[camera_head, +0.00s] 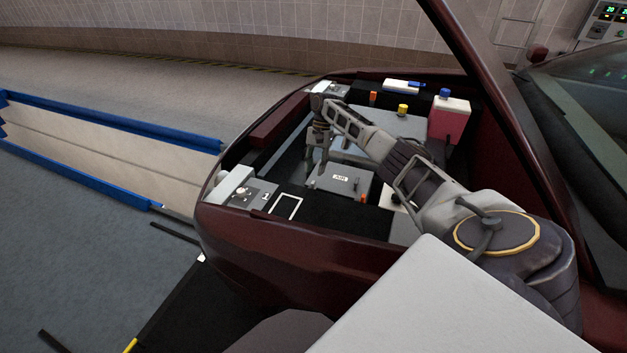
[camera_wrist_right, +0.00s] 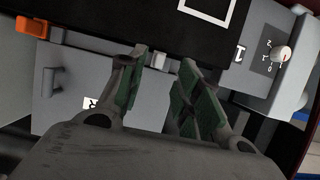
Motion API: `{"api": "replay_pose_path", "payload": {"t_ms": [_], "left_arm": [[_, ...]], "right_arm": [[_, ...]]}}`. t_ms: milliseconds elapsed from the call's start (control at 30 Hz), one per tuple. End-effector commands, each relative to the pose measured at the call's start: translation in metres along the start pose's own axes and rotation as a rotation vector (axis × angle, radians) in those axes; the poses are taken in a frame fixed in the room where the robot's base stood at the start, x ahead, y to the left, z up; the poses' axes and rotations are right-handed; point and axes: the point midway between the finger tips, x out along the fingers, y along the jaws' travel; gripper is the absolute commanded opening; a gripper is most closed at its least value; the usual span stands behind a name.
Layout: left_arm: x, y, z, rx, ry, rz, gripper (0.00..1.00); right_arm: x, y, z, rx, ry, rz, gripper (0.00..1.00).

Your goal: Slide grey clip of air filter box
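The grey air filter box (camera_head: 345,178) with its "AIR" label lies in the open engine bay; it also shows in the right wrist view (camera_wrist_right: 70,75), its label partly cut off by my gripper. A small light grey piece (camera_wrist_right: 159,62), which looks like the grey clip, sits at the box's edge, just beyond the fingertips. I cannot make it out in the head view. My right gripper (camera_head: 322,160) points down at the box's left end. In the wrist view my right gripper (camera_wrist_right: 162,82) is open with an empty gap between its green-padded fingers. My left gripper is not in view.
An orange clip (camera_wrist_right: 34,27) is on another part of the box edge. A grey panel with a knob (camera_wrist_right: 281,54) is at the right of the wrist view. A red container with a blue cap (camera_head: 448,118) and a yellow cap (camera_head: 403,109) stand behind my right arm.

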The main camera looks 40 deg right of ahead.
Motion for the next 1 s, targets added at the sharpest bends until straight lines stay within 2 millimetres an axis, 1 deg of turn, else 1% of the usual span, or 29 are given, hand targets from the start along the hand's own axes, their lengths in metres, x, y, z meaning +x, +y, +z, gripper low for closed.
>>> {"api": "replay_pose_path", "payload": {"t_ms": [33, 200, 400, 567, 833, 867, 1000], "left_arm": [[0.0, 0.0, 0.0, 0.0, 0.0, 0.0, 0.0], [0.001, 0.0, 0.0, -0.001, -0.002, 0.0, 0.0], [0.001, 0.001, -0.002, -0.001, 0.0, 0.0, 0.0], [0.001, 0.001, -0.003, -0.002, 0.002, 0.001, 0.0], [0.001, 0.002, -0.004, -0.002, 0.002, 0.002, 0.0], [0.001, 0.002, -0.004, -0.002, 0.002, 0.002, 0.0], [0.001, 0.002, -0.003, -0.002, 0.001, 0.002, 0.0]], "right_arm": [[0.008, 0.001, -0.001, 0.001, 0.0, 0.002, 0.34], [0.03, 0.001, 0.0, -0.001, -0.001, 0.002, 0.34], [0.047, 0.0, 0.0, 0.0, -0.001, 0.001, 0.34], [0.053, 0.0, 0.0, 0.0, -0.001, 0.0, 0.34], [0.053, 0.0, 0.0, 0.0, 0.0, 0.0, 0.34], [0.053, 0.0, 0.0, 0.0, 0.0, 0.0, 0.33], [0.053, 0.0, 0.0, 0.0, 0.0, 0.0, 0.15]]}}
